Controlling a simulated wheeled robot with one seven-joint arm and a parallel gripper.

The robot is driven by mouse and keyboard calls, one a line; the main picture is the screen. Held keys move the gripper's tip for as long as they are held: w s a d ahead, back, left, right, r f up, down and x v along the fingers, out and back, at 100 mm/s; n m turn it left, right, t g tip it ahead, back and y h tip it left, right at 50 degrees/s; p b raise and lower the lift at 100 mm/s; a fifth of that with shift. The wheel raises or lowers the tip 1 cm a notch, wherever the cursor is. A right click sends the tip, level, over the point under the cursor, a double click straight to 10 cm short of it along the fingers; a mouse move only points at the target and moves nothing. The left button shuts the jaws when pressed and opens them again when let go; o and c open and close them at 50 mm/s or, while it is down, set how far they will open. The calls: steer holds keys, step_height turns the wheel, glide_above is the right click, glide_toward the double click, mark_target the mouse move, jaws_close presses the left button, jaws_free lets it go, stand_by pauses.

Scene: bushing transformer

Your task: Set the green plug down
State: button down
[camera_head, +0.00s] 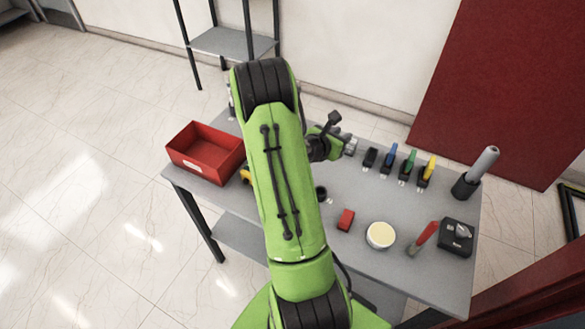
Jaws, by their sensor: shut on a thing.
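My gripper (348,146) is at the back middle of the grey table, left of the row of coloured pieces. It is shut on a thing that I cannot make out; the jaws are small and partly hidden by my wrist. A green piece (409,163) stands upright in a black holder in the row, between a blue piece (391,153) and a yellow piece (429,167). It stands apart from my gripper. I cannot tell whether this is the green plug.
A black block (371,157) is at the row's left end. A grey cylinder (483,165) stands at the right. A red bin (205,152) is at the left. In front are a red block (346,219), a round cream-topped dish (380,235) and a black box (456,238).

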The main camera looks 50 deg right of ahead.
step_height(320, 180, down, 10)
steer(key=b, duration=0.3)
steer(key=shift+a+r+b, duration=0.15)
steer(key=shift+b, duration=0.2)
steer(key=shift+s, duration=0.1)
steer(key=c, duration=0.9)
jaws_free()
steer(key=shift+o, duration=0.2)
